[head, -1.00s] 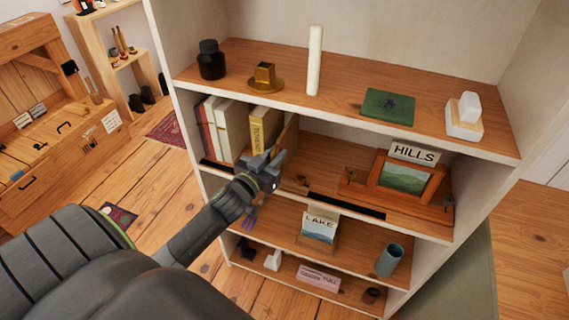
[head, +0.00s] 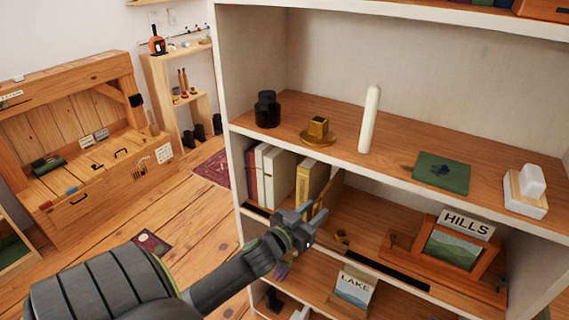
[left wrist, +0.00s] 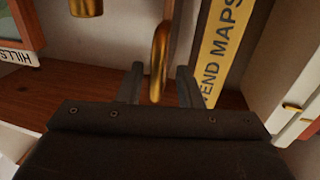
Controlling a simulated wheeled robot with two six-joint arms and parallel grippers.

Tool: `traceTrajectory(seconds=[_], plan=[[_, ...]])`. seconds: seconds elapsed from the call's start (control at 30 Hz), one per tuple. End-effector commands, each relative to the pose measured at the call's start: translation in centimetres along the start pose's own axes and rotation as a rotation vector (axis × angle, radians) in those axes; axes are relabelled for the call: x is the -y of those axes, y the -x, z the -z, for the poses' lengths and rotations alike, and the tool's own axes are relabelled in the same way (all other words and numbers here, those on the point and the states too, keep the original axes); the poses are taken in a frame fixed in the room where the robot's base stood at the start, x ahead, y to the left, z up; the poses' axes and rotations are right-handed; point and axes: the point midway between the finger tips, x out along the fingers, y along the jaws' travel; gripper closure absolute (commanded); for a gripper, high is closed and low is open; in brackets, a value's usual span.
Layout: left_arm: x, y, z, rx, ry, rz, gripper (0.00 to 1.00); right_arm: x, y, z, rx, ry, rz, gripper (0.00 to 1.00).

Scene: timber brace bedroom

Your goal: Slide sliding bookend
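The sliding bookend (head: 332,186) is a wooden upright panel on the middle shelf, just right of the yellow book (head: 309,182). My left gripper (head: 316,217) is at the front of that shelf, partly covering the bookend. In the left wrist view a curved brass piece (left wrist: 159,55), which looks like the bookend's handle, stands between the two open fingers (left wrist: 160,88). I see gaps beside it, so the fingers do not look closed on it. The yellow book (left wrist: 222,45) shows just right of the fingers there. My right gripper is not in view.
White and red books (head: 265,172) stand left of the yellow book. A dark strip (head: 388,271) runs along the shelf's front edge. The framed HILLS picture (head: 452,250) stands to the right. A brass knob (left wrist: 86,7) shows upper left in the wrist view.

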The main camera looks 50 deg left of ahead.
Motion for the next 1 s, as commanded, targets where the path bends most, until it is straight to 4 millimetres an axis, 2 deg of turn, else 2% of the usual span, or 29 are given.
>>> traceTrajectory(seconds=[0.1, 0.5, 0.6, 0.8, 1.0], plan=[[0.0, 2.4, -0.5, 0.003, -0.004, -0.001, 0.68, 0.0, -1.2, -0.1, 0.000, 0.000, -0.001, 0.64], [-0.1, 10.4, -0.5, 0.003, -0.004, -0.003, 0.68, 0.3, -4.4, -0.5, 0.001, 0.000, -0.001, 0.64], [0.0, 12.1, -0.5, 0.004, -0.005, -0.002, 0.68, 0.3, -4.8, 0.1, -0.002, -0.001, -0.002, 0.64], [0.0, 14.5, -0.3, 0.004, -0.003, -0.001, 0.68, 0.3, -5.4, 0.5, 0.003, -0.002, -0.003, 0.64], [0.0, 15.5, -0.1, 0.001, 0.000, -0.001, 0.68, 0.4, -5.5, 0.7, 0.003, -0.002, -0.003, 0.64]])
